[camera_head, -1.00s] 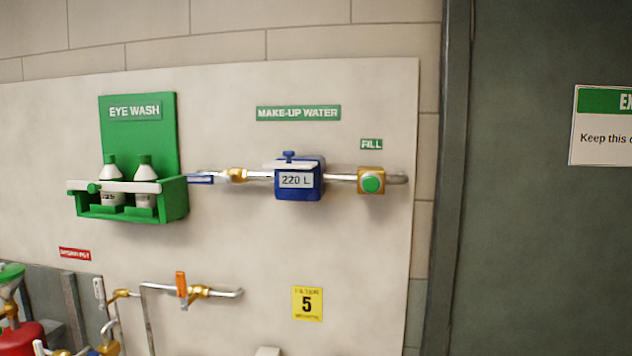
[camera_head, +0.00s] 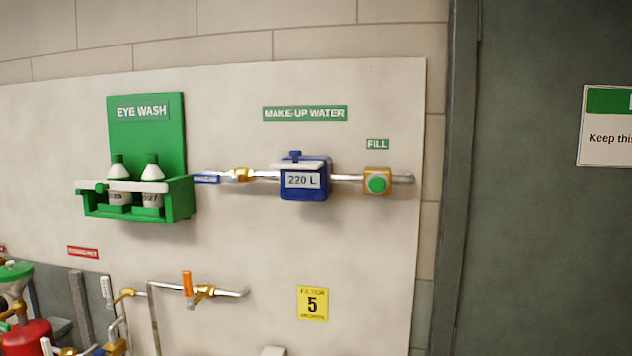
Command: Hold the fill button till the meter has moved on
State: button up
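The fill button (camera_head: 377,184) is a round green button on a brass-coloured square body, on the pipe at the right of the light wall panel. A small green FILL sign (camera_head: 377,144) is above it. The meter (camera_head: 305,180) is a blue box on the same pipe, left of the button. Its display reads 220 L. A green MAKE-UP WATER sign (camera_head: 305,113) is above the meter. My gripper is not in view, and nothing touches the button in this view.
A green eye wash station (camera_head: 147,160) with two bottles juts out at the left. Below are pipes with an orange-handled valve (camera_head: 188,284) and a red container (camera_head: 28,338). A yellow sign (camera_head: 312,303) is below the meter. A dark door (camera_head: 545,230) is at the right.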

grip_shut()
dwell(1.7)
